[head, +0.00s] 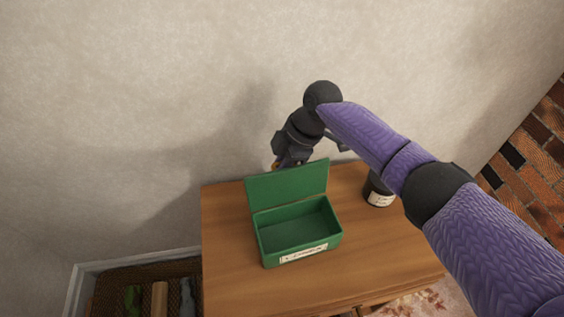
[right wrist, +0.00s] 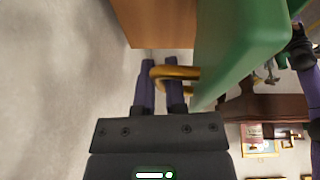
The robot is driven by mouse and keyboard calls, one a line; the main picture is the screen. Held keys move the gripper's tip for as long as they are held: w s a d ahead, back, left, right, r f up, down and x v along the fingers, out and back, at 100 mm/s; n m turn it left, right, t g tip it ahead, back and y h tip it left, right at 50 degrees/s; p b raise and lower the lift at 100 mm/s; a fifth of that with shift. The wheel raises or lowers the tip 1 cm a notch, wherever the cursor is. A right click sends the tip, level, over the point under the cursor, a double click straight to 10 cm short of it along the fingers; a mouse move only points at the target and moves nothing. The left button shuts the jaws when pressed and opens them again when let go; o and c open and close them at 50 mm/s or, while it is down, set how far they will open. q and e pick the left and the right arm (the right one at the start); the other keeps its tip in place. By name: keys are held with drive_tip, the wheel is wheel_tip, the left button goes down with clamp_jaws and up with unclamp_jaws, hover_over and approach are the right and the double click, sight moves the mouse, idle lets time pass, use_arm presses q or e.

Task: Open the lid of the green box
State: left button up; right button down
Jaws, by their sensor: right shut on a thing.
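The green box (head: 295,240) sits on a wooden cabinet, with a label on its front and an empty inside. Its lid (head: 288,185) stands raised at the back edge. My right gripper (head: 280,164) is behind the lid's upper edge, and its fingertips are partly hidden there in the head view. In the right wrist view my right gripper (right wrist: 163,85) is shut on a brass handle (right wrist: 176,72) beside the green lid (right wrist: 235,45). My left gripper is not in view.
The wooden cabinet top (head: 228,260) is clear to the left of the box. A dark labelled jar (head: 377,192) stands to the right, near my right arm. The plain wall (head: 130,110) is close behind. A framed tray-like thing (head: 160,290) is at lower left.

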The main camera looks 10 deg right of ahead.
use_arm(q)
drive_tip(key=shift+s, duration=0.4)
use_arm(e)
drive_tip(key=c, duration=1)
unclamp_jaws()
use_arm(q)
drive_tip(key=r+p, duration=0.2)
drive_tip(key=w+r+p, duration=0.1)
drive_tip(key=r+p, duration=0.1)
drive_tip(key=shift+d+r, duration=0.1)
use_arm(e)
drive_tip(key=shift+o, duration=0.2)
drive_tip(key=v, duration=1)
